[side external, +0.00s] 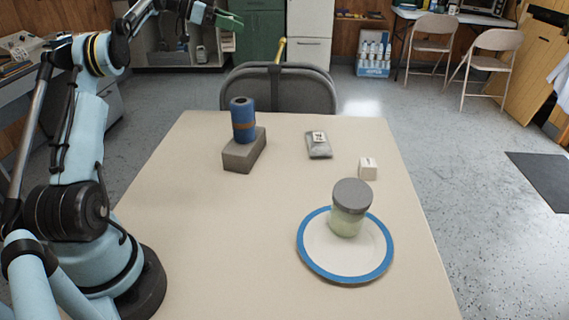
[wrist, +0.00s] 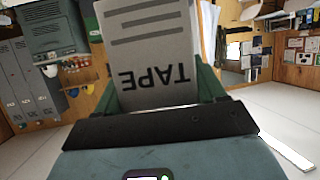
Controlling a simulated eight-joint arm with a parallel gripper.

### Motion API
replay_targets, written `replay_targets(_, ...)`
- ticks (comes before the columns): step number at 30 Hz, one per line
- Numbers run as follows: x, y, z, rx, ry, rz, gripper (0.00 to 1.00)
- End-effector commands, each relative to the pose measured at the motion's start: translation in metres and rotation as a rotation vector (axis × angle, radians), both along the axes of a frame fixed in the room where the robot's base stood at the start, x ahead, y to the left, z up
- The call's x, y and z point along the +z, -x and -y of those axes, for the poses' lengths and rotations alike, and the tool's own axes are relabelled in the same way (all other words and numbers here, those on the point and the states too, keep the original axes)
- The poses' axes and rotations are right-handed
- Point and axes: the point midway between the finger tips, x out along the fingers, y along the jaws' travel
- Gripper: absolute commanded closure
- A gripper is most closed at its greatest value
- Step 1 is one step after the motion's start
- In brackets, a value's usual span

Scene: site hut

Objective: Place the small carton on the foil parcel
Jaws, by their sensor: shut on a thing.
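My gripper (side external: 230,23) is raised at the top left of the side view, well above and away from the table. In the wrist view its green fingers are shut on a pale grey carton (wrist: 150,45) printed "TAPE", which reads upside down there. The carton cannot be made out clearly in the side view. The foil parcel (side external: 319,147), a flat silvery-grey packet with a pale label, lies on the table toward the far side, with nothing on top of it.
A blue roll (side external: 243,122) stands on a grey block (side external: 240,155) left of the parcel. A small white box (side external: 368,169) sits to its right. A lidded jar (side external: 349,210) stands on a blue-rimmed plate (side external: 312,263) nearer the front. The table's left middle is clear.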

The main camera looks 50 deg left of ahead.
Motion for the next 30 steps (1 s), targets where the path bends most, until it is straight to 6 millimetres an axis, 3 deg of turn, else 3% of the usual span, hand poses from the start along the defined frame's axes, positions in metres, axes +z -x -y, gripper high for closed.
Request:
replay_targets(3,0.009,-0.001,0.002,0.001,0.000,0.000,0.60)
replay_targets(11,-0.002,-0.019,0.022,0.044,0.000,0.000,0.60)
replay_targets(17,-0.014,-0.039,0.049,0.109,0.000,0.001,0.60)
replay_targets(20,-0.022,-0.053,0.072,0.167,-0.001,0.001,0.60)
replay_targets(30,-0.035,-0.090,0.184,0.466,-0.003,0.003,0.60)
